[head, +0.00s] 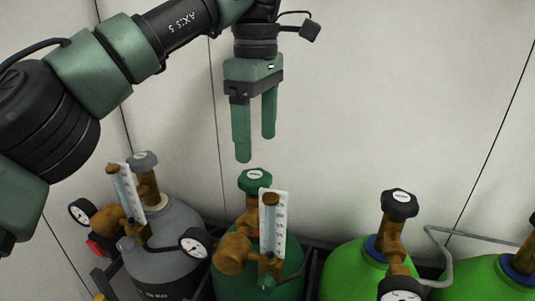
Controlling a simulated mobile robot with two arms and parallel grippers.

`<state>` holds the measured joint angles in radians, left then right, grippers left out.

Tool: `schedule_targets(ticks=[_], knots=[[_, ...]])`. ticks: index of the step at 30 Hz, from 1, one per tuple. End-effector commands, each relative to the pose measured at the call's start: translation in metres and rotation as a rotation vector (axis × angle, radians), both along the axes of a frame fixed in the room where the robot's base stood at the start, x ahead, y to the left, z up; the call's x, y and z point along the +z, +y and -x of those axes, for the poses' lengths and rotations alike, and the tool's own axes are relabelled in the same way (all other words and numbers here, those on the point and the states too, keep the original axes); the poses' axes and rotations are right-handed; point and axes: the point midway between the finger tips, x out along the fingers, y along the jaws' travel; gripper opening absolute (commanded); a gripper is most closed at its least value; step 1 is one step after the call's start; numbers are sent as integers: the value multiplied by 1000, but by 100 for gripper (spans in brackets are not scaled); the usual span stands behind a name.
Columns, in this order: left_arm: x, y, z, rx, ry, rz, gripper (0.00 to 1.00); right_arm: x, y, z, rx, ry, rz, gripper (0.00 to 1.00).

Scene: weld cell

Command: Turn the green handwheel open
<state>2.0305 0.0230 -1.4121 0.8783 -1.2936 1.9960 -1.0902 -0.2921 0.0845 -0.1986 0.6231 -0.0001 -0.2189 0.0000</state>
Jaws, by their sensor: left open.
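The green handwheel (255,181) sits on top of the brass valve of a dark green gas cylinder (284,286), in the middle of the head view. A clear flow meter (273,222) and a brass regulator stand in front of the valve and hide part of it. My left gripper (256,149) points down above the handwheel. Its two green fingers are apart with nothing between them, and a gap shows between the fingertips and the wheel. My right gripper is not in view.
A grey cylinder (165,260) with a grey handwheel (144,160), gauges and flow meter stands at left. Bright green cylinders (345,262) stand at right, one with a black handwheel (399,204). A bent metal bar (438,242) is at right. Pale wall panels (350,90) rise behind.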

Motion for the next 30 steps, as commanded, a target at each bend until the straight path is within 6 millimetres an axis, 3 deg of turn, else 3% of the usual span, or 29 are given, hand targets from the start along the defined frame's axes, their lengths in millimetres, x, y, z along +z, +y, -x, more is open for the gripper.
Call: schedule_targets(ticks=[6,15,21,28,30], knots=[[-19,1,0,-2,2,-1,76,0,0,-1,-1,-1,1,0],[-64,1,2,-1,2,-1,76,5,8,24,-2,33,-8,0],[-77,1,2,0,0,1,76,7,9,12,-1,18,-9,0],[-78,1,2,0,0,1,76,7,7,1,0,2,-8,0],[-78,1,2,0,0,1,59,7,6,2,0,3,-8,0]])
